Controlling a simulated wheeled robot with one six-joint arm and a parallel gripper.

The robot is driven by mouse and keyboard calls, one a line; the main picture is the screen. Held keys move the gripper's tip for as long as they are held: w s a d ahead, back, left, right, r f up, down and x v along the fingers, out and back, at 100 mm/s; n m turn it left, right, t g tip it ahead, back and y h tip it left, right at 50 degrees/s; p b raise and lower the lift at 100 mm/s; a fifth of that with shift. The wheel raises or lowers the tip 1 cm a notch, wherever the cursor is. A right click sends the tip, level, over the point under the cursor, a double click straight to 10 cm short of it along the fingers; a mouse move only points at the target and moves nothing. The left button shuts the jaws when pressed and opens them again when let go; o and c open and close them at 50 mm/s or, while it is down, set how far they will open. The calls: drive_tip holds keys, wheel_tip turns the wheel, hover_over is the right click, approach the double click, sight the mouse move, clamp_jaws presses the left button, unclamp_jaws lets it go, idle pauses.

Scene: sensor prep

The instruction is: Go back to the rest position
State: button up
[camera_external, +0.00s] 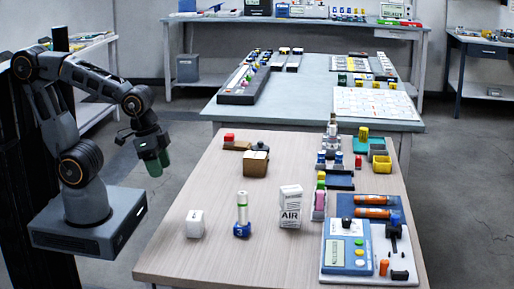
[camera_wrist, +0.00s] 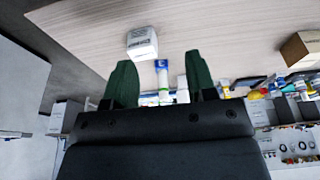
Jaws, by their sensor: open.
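My gripper (camera_external: 155,162) hangs from my folded arm at the left in the external view, beyond the left edge of the wooden table (camera_external: 180,235), with its dark green fingers pointing down. In the wrist view my gripper (camera_wrist: 160,82) shows two green fingers spread apart with nothing held between them. Behind the gap stand a white box (camera_wrist: 142,42) and a white tube with a blue base (camera_wrist: 162,75), both on the table and apart from the fingers.
On the table stand the white box (camera_external: 195,224), the tube in its blue base (camera_external: 242,229), an AIR carton (camera_external: 290,207) and a brown box (camera_external: 255,163). A blue-and-white meter (camera_external: 348,252) is at the front right. A second table (camera_external: 310,115) is behind.

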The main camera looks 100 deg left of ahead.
wheel_tip(320, 180, up, 11)
drive_tip(key=p, duration=1)
drive_tip(key=shift+a+t, duration=0.15)
drive_tip(key=shift+t, duration=0.15)
drive_tip(key=shift+s+r, duration=0.1)
drive_tip(key=shift+s, duration=0.05)
